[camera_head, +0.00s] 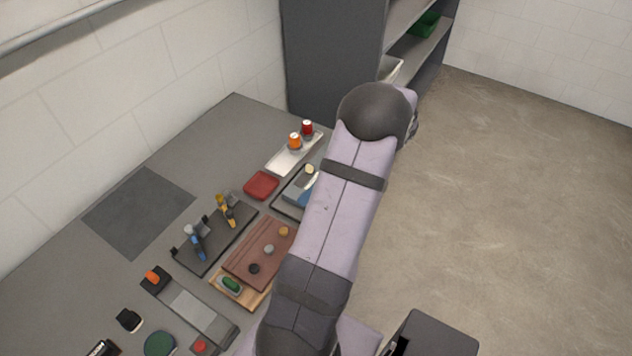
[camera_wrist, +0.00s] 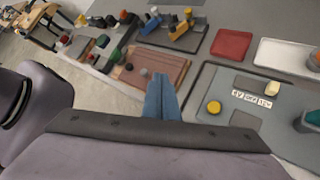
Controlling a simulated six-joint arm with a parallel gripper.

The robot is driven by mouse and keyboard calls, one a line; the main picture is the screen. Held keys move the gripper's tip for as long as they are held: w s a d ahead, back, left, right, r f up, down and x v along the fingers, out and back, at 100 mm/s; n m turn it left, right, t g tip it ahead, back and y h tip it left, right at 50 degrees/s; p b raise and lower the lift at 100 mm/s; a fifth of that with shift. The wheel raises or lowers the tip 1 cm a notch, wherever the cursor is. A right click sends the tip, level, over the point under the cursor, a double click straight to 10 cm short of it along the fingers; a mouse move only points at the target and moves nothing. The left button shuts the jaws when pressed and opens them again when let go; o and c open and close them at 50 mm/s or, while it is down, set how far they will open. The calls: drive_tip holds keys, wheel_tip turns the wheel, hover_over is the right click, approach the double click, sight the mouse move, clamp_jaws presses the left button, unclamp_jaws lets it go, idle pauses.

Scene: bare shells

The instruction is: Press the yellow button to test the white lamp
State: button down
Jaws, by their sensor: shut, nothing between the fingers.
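A round yellow button (camera_wrist: 213,107) sits on a blue-grey panel (camera_wrist: 222,88) in the wrist view. A cream-white cap (camera_wrist: 272,88), perhaps the white lamp, stands at the panel's far edge beside a printed label strip. The cap also shows in the head view (camera_head: 309,169), where my arm covers most of the panel and hides the button. My gripper (camera_wrist: 160,77) has its blue fingers together and empty. In the wrist view they appear left of the button, apart from it, over the brown board's near edge. I cannot tell their height.
The brown board (camera_head: 240,262) with small round knobs lies beside the panel. A red block (camera_head: 261,185), a white tray (camera_head: 281,162) with orange and red pieces, and a dark tool rack (camera_head: 197,258) stand around. A teal container (camera_wrist: 306,122) is at the panel's right.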

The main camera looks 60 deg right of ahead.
drive_tip(key=w+d+r+m+h+p, duration=0.1)
drive_tip(key=d+r+m+h+p, duration=0.1)
drive_tip(key=d+m+p, duration=0.2)
drive_tip(key=d, duration=0.3)
drive_tip(key=shift+w+d+r, duration=0.25)
drive_tip(key=shift+d+r, duration=0.05)
drive_tip(key=shift+f, duration=0.1)
wheel_tip(320, 180, down, 7)
drive_tip(key=b, duration=0.8)
drive_tip(key=shift+r, duration=0.2)
drive_tip(key=shift+f, duration=1)
drive_tip(key=shift+f, duration=0.9)
idle(1.5)
idle(0.3)
drive_tip(key=shift+r+p, duration=0.9)
drive_tip(key=shift+p, duration=0.3)
